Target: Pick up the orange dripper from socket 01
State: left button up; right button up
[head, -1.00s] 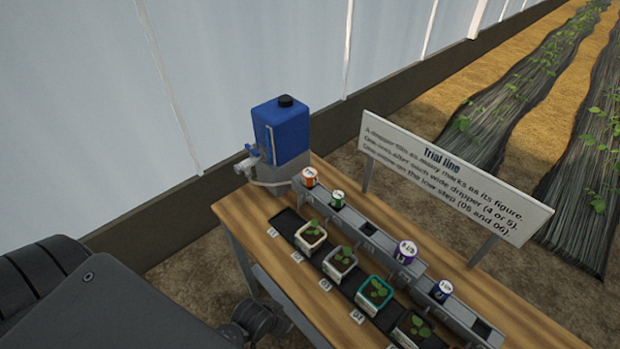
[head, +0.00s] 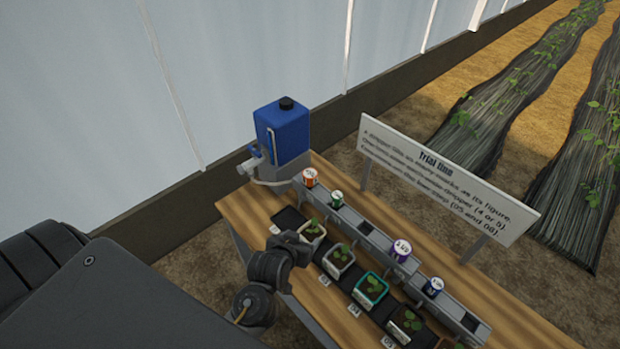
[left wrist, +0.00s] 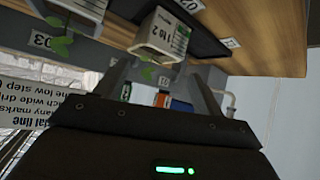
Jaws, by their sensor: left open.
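The orange dripper (head: 310,178) with a white top stands upright in the far-left end of the grey rail (head: 372,232). In the left wrist view, which is upside down, the orange dripper (left wrist: 161,99) shows small beyond the fingers, beside a green one (left wrist: 127,91). My left gripper (head: 294,243) is open and empty. It is over the bench's front side by the first potted seedling, apart from the orange dripper and on the near side of the rail. In the wrist view its fingers (left wrist: 160,70) are spread. My right gripper is not in view.
A blue tank (head: 288,132) stands just behind the rail's left end. A green dripper (head: 337,199), a purple one (head: 401,250) and a dark blue one (head: 433,287) sit along the rail. Potted seedlings (head: 338,262) line its front. A sign (head: 440,185) stands behind.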

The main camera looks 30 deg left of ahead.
aim_at(310, 181)
pick_arm(q)
jog(key=w+r+n+t+y, duration=0.1)
jog(key=w, duration=0.2)
jog(key=w+a+r+n+t+y, duration=0.1)
jog(key=w+r+y, duration=0.1)
jog(key=w, duration=0.1)
jog(key=w+r+n+t+y, duration=0.1)
jog(key=w+y, duration=0.1)
jog(key=w, duration=0.2)
jog(key=shift+a+r, duration=0.25)
jog(key=shift+a, duration=0.15)
jog(key=shift+t+y, duration=0.3)
jog(key=shift+y, duration=0.1)
jog(key=x, duration=0.4)
jog(key=p+x, duration=0.1)
jog(key=x, duration=0.1)
jog(key=shift+a+r, duration=0.1)
jog(key=shift+r, duration=0.3)
jog(key=shift+w+a+r+p, duration=0.1)
jog(key=shift+p, duration=0.2)
jog(key=p+x, duration=0.1)
jog(key=x, duration=0.3)
jog(key=shift+a+p, duration=0.2)
jog(key=shift+p, duration=0.1)
jog(key=shift+w+a, duration=0.1)
jog(key=shift+w, duration=0.2)
